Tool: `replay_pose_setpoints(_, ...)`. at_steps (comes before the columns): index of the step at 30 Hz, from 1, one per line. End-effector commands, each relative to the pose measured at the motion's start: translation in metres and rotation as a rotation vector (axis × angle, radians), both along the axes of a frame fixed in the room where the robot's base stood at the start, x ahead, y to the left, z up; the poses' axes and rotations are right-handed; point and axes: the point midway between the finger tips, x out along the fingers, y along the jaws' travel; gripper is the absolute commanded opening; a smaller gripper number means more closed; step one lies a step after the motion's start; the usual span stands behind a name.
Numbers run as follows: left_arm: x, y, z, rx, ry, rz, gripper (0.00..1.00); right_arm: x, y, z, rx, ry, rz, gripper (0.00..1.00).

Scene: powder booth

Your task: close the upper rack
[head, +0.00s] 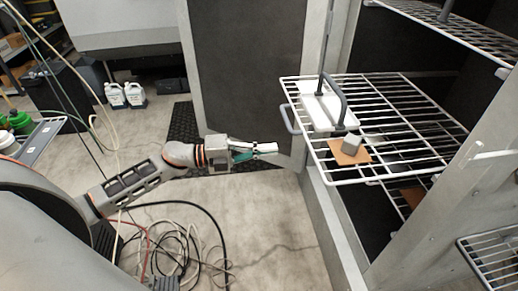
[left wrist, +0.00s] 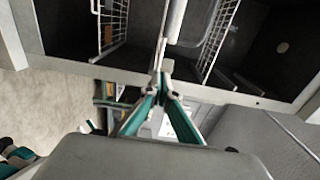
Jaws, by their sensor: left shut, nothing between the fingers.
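A white wire rack (head: 400,90) is slid out of the grey cabinet on the right of the head view. It has a grey handle (head: 290,119) at its outer front edge. It bears a white block (head: 318,106), a grey bar-shaped handle, a brown square plate (head: 349,152) and a small grey block. My left gripper (head: 276,148) is left of the rack's front edge, apart from it, with fingers shut and empty. In the left wrist view the fingertips (left wrist: 162,78) meet, and wire racking (left wrist: 112,22) shows beyond. My right gripper is out of view.
Another wire rack (head: 460,32) is above, and part of a lower one (head: 490,255) shows at bottom right. The cabinet's dark door (head: 245,70) stands open behind my gripper. Loose cables (head: 185,250) lie on the floor. White jugs (head: 125,95) stand at the back left.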

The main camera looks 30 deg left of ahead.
Motion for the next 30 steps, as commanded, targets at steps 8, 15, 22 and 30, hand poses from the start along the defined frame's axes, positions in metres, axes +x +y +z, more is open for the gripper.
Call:
replay_pose_setpoints(8, 0.03, -0.045, 0.003, -0.002, -0.002, -0.001, 0.0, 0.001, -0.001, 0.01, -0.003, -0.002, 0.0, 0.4)
replay_pose_setpoints(15, 0.045, -0.066, 0.001, -0.001, 0.0, 0.001, 0.0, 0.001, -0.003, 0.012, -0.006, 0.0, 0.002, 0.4)
replay_pose_setpoints(22, 0.047, -0.071, 0.0, -0.001, 0.001, 0.001, 0.0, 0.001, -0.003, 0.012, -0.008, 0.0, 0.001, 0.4)
replay_pose_setpoints(30, 0.048, -0.071, 0.0, -0.001, 0.001, 0.001, 0.0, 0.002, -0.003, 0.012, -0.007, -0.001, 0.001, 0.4)
